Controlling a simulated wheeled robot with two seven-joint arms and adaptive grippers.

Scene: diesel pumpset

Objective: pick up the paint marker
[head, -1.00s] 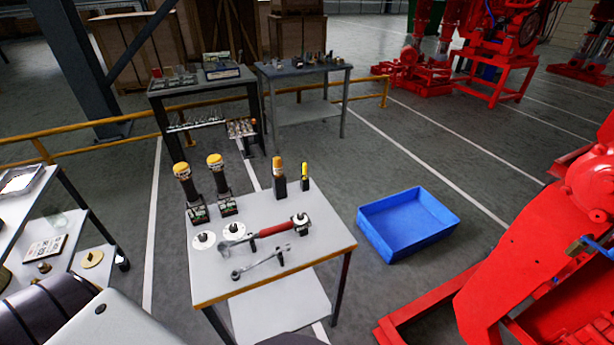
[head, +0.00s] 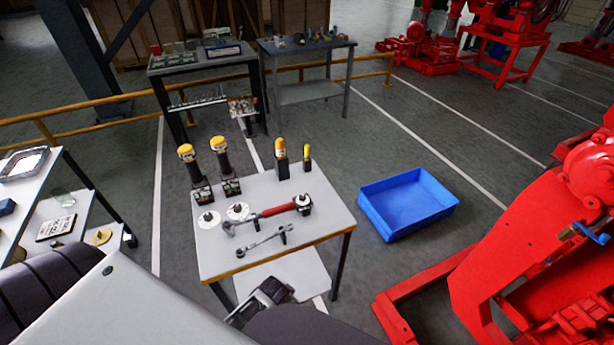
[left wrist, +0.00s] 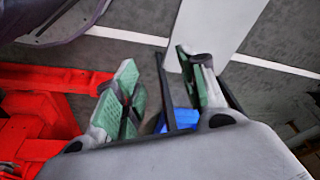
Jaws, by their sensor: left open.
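A slim yellow-topped marker (head: 307,155), which looks like the paint marker, stands upright in a dark holder at the back right of the near table (head: 330,222). A thicker yellow-capped item (head: 281,155) stands in a similar holder just left of it. My left gripper (head: 262,300) shows at the bottom of the head view, by the near table's front edge and well apart from the marker. In the left wrist view its green-padded fingers (left wrist: 162,92) are spread apart with nothing held between them. The marker is not visible there. My right gripper is not in view.
On the near table are two tall yellow-capped items (head: 220,165), white discs (head: 208,220), a red-handled tool (head: 275,211) and a wrench (head: 262,240). A blue bin (head: 408,204) is on the floor to the right, near red machinery (head: 530,250).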

